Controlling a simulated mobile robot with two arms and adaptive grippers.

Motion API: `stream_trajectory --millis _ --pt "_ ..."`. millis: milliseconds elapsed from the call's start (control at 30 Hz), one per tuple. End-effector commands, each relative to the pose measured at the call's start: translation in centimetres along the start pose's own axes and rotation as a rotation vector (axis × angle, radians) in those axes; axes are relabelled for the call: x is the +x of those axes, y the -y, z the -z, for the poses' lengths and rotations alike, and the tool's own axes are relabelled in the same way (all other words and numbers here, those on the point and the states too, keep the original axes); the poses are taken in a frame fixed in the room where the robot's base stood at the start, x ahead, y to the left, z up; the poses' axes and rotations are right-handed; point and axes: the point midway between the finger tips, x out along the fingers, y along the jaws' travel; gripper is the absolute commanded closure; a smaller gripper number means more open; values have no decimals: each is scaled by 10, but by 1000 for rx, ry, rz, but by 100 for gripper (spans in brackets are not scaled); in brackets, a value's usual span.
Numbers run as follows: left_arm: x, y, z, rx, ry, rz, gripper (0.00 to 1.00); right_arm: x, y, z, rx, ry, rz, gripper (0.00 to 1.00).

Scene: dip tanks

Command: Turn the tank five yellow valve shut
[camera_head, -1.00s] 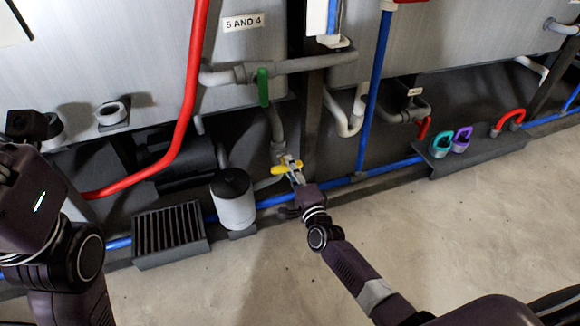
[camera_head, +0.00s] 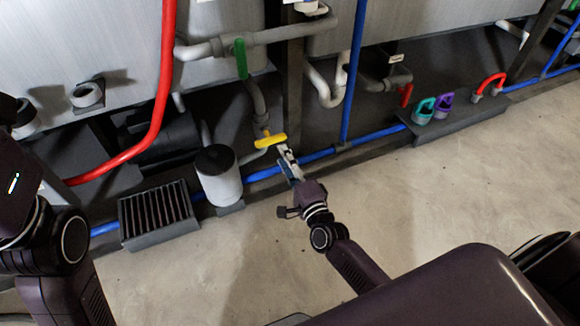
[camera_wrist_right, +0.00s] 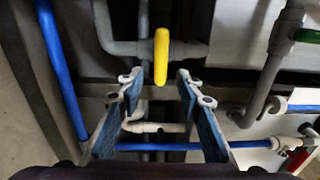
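The yellow valve handle (camera_head: 270,141) sits on grey pipework low on the tank wall, below the green handle. It lies roughly crosswise in the head view. In the right wrist view the yellow handle (camera_wrist_right: 161,57) stands upright in the picture, centred just beyond the fingertips. My right gripper (camera_head: 287,153) is just below and right of the handle in the head view. In the right wrist view the right gripper (camera_wrist_right: 160,92) is open, with nothing between its blue-padded fingers. My left arm shows at the left edge, but its gripper is out of view.
A green handle (camera_head: 240,58) is on the pipe above. A white canister (camera_head: 219,178) and a dark slatted box (camera_head: 157,216) stand to the left. A blue pipe (camera_head: 319,156) runs along the floor edge. A dark ledge (camera_head: 462,124) bears coloured handles at right. The floor is clear.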

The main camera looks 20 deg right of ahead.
Motion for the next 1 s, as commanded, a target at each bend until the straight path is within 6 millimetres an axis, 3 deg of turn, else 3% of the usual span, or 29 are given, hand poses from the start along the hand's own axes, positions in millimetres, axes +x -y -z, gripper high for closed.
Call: stream_trajectory --millis 100,300,867,967,1000 --pt "0 0 0 0 0 -1 60 -19 -1 0 -1 0 -2 67" --pt "0 0 0 0 0 -1 60 -34 0 1 -1 -1 0 67" --pt "0 0 0 0 0 -1 60 -35 1 0 -2 -1 2 67" --pt "0 1 -2 -1 8 2 60 -36 16 -2 -30 -1 29 67" --pt "0 1 -4 -2 15 5 60 -36 31 -5 -57 -1 55 67"
